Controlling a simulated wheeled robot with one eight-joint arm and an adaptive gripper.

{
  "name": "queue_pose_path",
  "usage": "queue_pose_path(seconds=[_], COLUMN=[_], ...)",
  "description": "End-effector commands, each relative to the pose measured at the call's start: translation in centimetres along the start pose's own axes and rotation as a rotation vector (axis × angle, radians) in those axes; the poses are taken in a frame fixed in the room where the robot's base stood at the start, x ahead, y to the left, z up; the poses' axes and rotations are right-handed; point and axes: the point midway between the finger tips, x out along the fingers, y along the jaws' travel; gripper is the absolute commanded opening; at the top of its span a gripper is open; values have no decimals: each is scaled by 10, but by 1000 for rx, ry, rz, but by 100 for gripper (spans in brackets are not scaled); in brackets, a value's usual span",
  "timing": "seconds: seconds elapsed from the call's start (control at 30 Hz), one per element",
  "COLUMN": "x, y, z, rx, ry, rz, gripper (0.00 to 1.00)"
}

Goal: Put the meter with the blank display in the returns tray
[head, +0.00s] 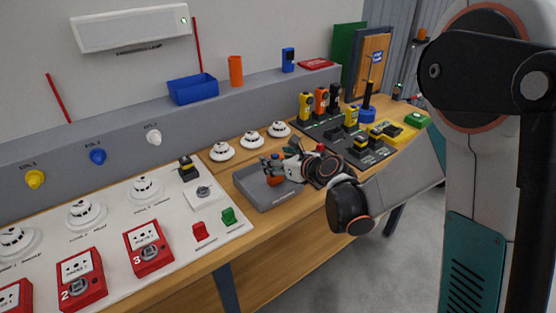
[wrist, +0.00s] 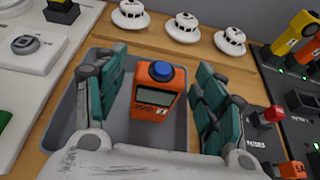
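An orange meter (wrist: 155,90) with a blue top button stands in the grey tray (wrist: 64,110); its display looks grey, with no readable figures. In the head view the same meter (head: 274,181) is partly hidden by my gripper (head: 276,165), and the tray (head: 262,203) sits near the bench's front edge. My gripper (wrist: 160,80) is open, with its green-padded fingers on either side of the meter and visible gaps to both. Whether the meter's base touches the tray floor is hard to see.
Yellow, orange and black meters (head: 321,100) stand in a dark dock (head: 330,128) to the right. White detectors (head: 250,140) lie behind the tray. A white panel (head: 120,215) with red call points (head: 148,247) is on the left. A blue bin (head: 193,89) sits on the ledge.

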Motion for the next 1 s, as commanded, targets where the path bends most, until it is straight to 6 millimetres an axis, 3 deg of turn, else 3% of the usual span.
queue_pose_path(seconds=[0.37,0.8,1.0], x=[-6,-91,-115], y=[0,0,0], z=[4,5,4], rx=[1,1,1], ry=[0,0,0], rz=[-1,-2,-1], gripper=[65,65,65])
